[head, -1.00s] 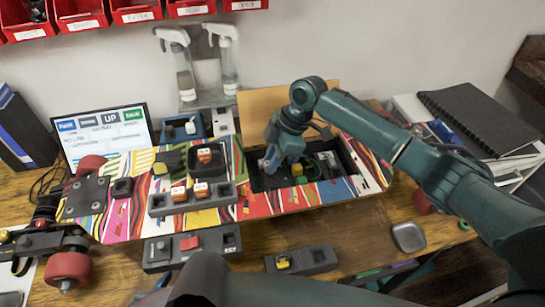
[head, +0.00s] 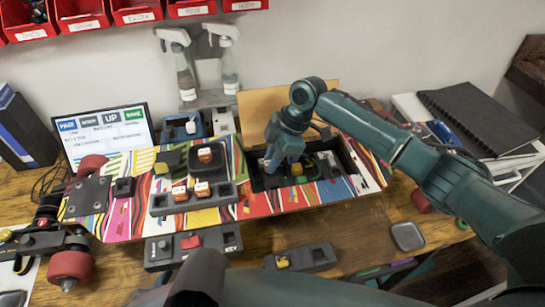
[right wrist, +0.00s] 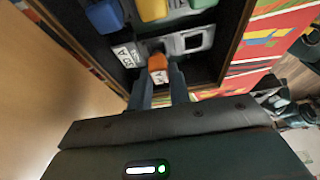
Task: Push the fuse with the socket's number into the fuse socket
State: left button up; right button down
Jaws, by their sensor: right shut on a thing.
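My right gripper (head: 274,167) reaches down into the open compartment (head: 346,160) of the striped board. In the right wrist view, its two fingers (right wrist: 162,85) are shut on an orange fuse (right wrist: 157,63) with a white label whose number I cannot read surely. A grey socket (right wrist: 193,41) with a dark square opening lies just beyond and to the right of the fuse. I cannot tell whether the fuse touches a socket. Blue (right wrist: 105,16), yellow (right wrist: 152,9) and green (right wrist: 203,3) fuses sit further along. My left gripper is not in view.
A dark tray (head: 160,205) on the board holds orange-and-white fuses (head: 179,192). The compartment's walls stand close around my right gripper. A grey module (head: 315,258) lies on the table in front. A screen (head: 103,132) and spray bottles (head: 184,75) stand behind.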

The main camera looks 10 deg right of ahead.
jog(key=shift+f, duration=0.35)
dwell(0.6)
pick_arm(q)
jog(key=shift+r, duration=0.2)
pick_arm(e)
jog(key=shift+f, duration=0.15)
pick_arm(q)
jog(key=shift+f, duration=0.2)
pick_arm(e)
jog(key=shift+f, duration=0.5)
dwell(0.6)
jog(key=c, duration=0.9)
grip_release()
jog(key=shift+c, duration=0.2)
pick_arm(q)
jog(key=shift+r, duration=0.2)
pick_arm(e)
jog(key=shift+r, duration=0.2)
pick_arm(q)
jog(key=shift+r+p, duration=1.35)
jog(key=shift+p, duration=0.2)
pick_arm(e)
jog(key=shift+r, duration=1.25)
